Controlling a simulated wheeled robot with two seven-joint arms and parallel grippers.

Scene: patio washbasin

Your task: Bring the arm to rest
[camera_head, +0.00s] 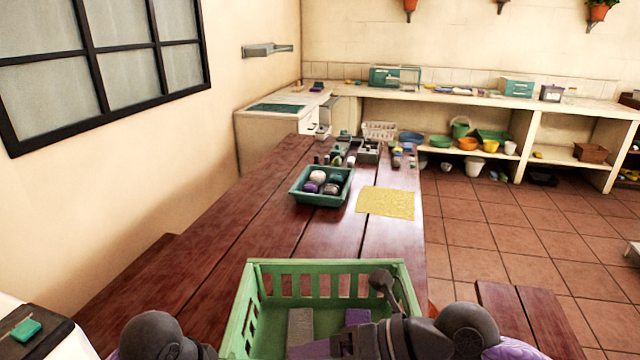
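My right arm reaches in from the lower right, over the green slatted crate (330,267) on the near end of the wooden table. Its dark gripper parts (392,300) overlap the crate's right side; I cannot make out the fingertips or whether they hold anything. My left arm shows only as a dark rounded link at the bottom left, left of the crate; its gripper fingers are out of view. Inside the crate are a grey block (300,325) and a purple piece (357,317), partly hidden by my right arm.
Farther along the table (290,238) stand a green tray (322,200) of several round items, a yellow cloth (386,203) and small clutter behind. A bench (530,310) lies right. The wall is left. The table's middle is clear.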

